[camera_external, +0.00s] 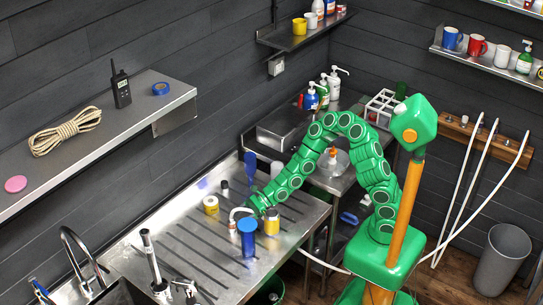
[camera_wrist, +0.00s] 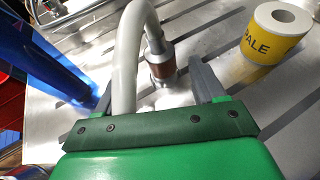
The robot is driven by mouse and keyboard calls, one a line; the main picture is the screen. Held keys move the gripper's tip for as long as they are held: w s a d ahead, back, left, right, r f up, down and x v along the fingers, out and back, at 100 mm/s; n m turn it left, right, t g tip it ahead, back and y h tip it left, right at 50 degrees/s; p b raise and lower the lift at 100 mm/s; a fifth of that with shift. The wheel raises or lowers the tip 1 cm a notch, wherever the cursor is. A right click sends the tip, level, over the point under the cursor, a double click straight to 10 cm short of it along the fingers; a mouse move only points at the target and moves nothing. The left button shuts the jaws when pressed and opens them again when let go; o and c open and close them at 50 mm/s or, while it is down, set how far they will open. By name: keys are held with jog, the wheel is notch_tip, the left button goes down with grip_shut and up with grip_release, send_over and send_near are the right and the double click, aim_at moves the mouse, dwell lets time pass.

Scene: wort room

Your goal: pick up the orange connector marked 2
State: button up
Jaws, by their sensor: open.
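A metal fitting with a brown-orange band (camera_wrist: 163,68) stands on the draining board at the end of a grey hose (camera_wrist: 130,50); it may be the orange connector, but no number is readable. In the outside view the small fitting (camera_external: 232,228) sits below the hose loop, just left of my gripper (camera_external: 251,206). In the wrist view my gripper (camera_wrist: 156,88) is open, with one finger on either side of the hose and fitting. The fitting lies ahead, nearer the right finger, with no clear contact. The hose passes close to the left finger.
A tall blue cup (camera_external: 248,240) and a yellow container (camera_external: 271,221) stand close by. A yellow-labelled roll (camera_wrist: 277,35) reading "PALE" is on the right in the wrist view. Taps (camera_external: 152,262) rise at the front left.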

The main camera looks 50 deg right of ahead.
aim_at(229, 228)
jog(key=shift+x, duration=3.4)
jog(key=shift+f, duration=0.1)
jog(key=shift+c, duration=0.2)
jog(key=c, duration=1.1)
